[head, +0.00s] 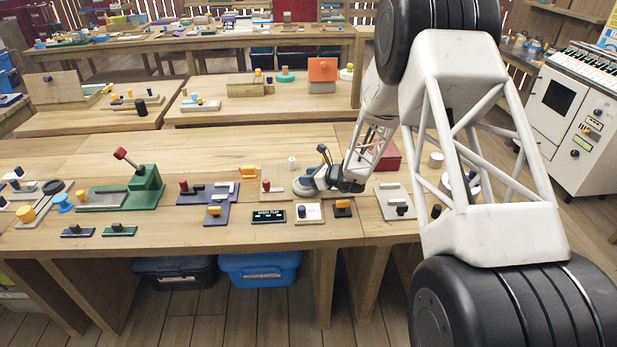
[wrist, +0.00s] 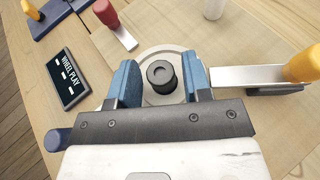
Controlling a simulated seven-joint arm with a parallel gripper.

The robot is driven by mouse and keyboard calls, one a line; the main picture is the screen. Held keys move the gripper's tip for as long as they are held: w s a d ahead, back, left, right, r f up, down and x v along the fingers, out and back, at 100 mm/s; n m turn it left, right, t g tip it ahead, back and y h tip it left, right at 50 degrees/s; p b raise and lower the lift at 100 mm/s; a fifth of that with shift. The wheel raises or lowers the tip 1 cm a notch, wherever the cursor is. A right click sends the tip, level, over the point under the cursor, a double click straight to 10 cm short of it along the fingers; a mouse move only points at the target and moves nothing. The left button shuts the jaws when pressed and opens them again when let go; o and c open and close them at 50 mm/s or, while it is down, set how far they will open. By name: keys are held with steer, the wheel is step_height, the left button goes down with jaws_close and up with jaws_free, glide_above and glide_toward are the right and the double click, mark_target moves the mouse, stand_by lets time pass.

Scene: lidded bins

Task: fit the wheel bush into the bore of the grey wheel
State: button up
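The grey wheel (head: 303,187) is a pale disc lying flat on the bench; in the wrist view its rim (wrist: 150,50) shows behind and between my fingers. The black wheel bush (wrist: 162,76) stands upright at the wheel's middle, its round top with a recess facing up. I cannot tell how deep it sits in the bore, which it covers. My gripper (wrist: 161,84) has its two blue fingers on either side of the bush, with a gap showing on both sides. In the head view my gripper (head: 322,172) is down over the wheel, and the bush is not clearly visible there.
A "WHEEL PLAY" sign (wrist: 68,78) and a red-knobbed block (wrist: 106,14) lie left of the wheel. A white cylinder (wrist: 214,8) stands behind it. A pale bar with a yellow knob (wrist: 304,64) is close on the right. Bare bench shows between them.

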steer(key=shift+o, duration=0.6)
steer(key=shift+r, duration=0.1)
steer(key=shift+d+r, duration=0.1)
steer(key=v, duration=1.2)
